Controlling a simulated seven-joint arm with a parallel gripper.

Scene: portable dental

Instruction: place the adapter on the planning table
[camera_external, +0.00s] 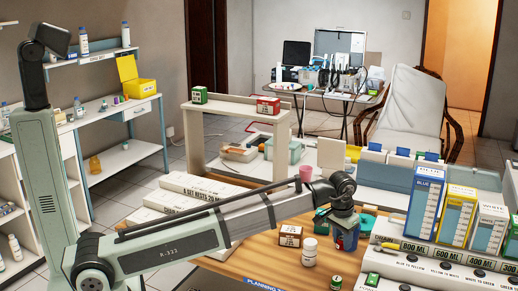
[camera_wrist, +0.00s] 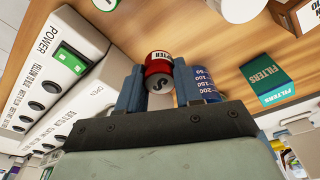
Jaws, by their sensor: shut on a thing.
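In the wrist view, my gripper (camera_wrist: 160,85) is shut on a small round red piece with a dark end face (camera_wrist: 158,66). Its label is only partly readable, ending in "TER"; I take it to be the adapter. In the external view my gripper (camera_external: 345,232) points down over the wooden table, and a bit of red shows at its tips. The planning table (camera_external: 225,262) is this wooden top, with a blue "PLANNING" label at its front edge. I cannot tell whether the held piece touches the tabletop.
A blue marked container (camera_wrist: 205,82) is close beside the right finger. A white control unit (camera_external: 412,272) stands to the right. Bare wood shows left of these.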

